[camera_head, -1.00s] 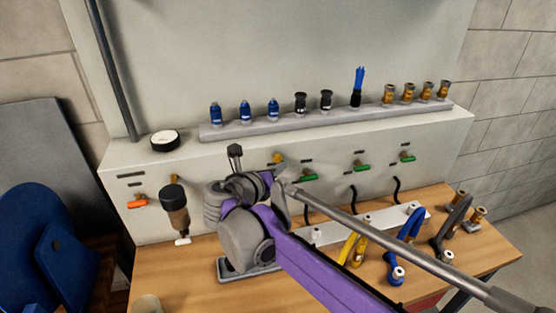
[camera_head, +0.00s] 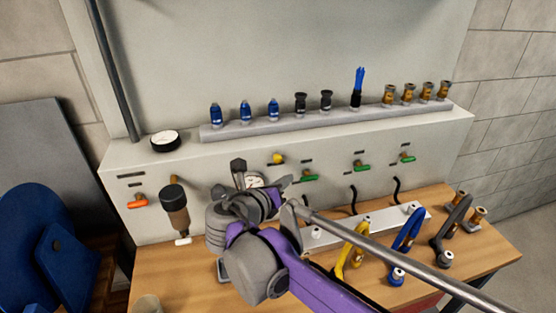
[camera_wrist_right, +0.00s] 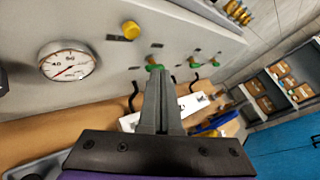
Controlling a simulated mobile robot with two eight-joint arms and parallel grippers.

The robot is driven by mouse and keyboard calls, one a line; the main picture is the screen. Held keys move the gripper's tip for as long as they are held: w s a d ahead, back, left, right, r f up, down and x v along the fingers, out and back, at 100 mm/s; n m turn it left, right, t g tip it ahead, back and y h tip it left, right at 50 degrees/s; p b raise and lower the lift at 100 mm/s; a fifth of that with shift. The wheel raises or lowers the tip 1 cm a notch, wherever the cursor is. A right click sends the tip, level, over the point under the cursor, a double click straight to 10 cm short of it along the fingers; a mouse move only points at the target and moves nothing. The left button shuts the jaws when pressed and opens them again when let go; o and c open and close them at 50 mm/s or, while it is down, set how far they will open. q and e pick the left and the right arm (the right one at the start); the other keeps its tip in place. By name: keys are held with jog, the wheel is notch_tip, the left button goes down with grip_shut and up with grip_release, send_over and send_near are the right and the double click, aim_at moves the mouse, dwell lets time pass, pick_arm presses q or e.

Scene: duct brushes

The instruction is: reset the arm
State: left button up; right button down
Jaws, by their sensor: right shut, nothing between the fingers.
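My right arm, purple and grey, reaches in from the lower right in the head view. My right gripper (camera_head: 238,166) is in front of the panel beside a round gauge (camera_head: 255,181). In the right wrist view its two grey fingers (camera_wrist_right: 159,78) are together with nothing between them. They point towards the panel's green-handled valves. My left gripper is not in view.
The grey panel (camera_head: 230,150) carries a yellow knob (camera_head: 277,158), an orange valve (camera_head: 138,202) and green valves (camera_head: 360,166). Its ledge (camera_head: 300,124) holds several fittings.

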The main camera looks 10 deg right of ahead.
pick_arm(q)
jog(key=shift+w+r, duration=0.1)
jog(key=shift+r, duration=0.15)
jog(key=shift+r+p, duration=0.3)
jog(key=shift+p, duration=0.2)
pick_arm(e)
jog(key=s+d+f+m+g+y, duration=0.45)
jog(key=s+d+f+m, duration=0.25)
jog(key=s+f+m, duration=0.55)
pick_arm(q)
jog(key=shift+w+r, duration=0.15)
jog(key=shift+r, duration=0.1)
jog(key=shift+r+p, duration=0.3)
jog(key=shift+p, duration=0.1)
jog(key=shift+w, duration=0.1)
pick_arm(e)
jog(key=s+a+f+m+y, duration=0.1)
jog(key=s+f+m, duration=0.3)
jog(key=m, duration=0.6)
jog(key=s+a+f+m+g+y, duration=0.1)
jog(key=s+f+m+y, duration=0.3)
jog(key=s+m, duration=0.4)
jog(key=a+m, duration=0.1)
jog(key=m, duration=0.1)
jog(key=shift+s+a+m, duration=0.15)
jog(key=shift+s+m, duration=0.1)
jog(key=shift+m, duration=0.1)
